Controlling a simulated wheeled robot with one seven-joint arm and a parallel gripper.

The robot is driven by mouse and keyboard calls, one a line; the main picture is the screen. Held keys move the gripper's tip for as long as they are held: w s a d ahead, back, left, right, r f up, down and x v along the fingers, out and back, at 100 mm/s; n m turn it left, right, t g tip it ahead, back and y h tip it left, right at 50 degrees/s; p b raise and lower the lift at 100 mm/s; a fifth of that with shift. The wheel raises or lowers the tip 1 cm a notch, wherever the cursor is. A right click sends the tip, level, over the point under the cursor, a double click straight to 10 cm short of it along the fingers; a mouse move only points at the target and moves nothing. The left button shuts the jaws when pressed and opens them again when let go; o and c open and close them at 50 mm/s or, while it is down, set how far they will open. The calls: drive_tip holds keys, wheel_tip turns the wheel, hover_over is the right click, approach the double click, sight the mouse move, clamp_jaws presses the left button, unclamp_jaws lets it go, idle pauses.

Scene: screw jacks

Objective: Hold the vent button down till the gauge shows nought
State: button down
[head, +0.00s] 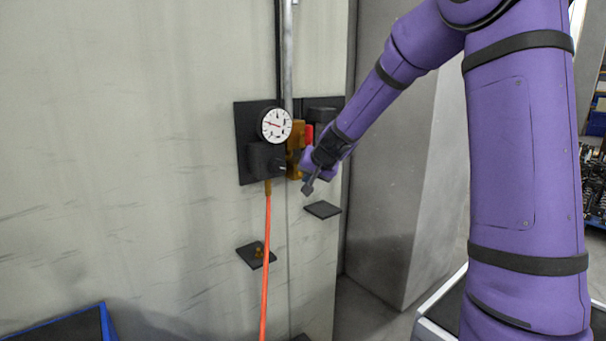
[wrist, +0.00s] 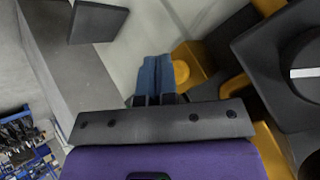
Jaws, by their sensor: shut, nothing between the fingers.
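The round white gauge (head: 275,125) with a red needle sits on a dark wall panel. Its needle lies towards the left of the dial, but the figures are too small to read. A black block (head: 262,160) is below the gauge. A small pale spot on its right side (head: 283,168) may be the vent button; I cannot be sure. My gripper (head: 307,188) is right of and slightly below the block, apart from it, fingers pointing down. In the wrist view its fingers (wrist: 155,78) are together and empty, beside a yellow fitting (wrist: 192,65).
A yellow valve body (head: 295,148) and red handle (head: 309,133) stand between the gauge and my wrist. An orange hose (head: 267,250) hangs from the block.

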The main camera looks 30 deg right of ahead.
drive_tip(key=shift+w+a, duration=0.15)
drive_tip(key=shift+w, duration=0.35)
idle(2.0)
drive_tip(key=shift+s, duration=0.1)
idle(0.5)
drive_tip(key=shift+s+d, duration=0.2)
drive_tip(key=shift+s, duration=0.65)
drive_tip(key=shift+s, duration=0.1)
drive_tip(key=s, duration=0.2)
drive_tip(key=s+d, duration=0.1)
drive_tip(key=s, duration=0.1)
drive_tip(key=shift+s, duration=0.35)
drive_tip(key=shift+s, duration=0.1)
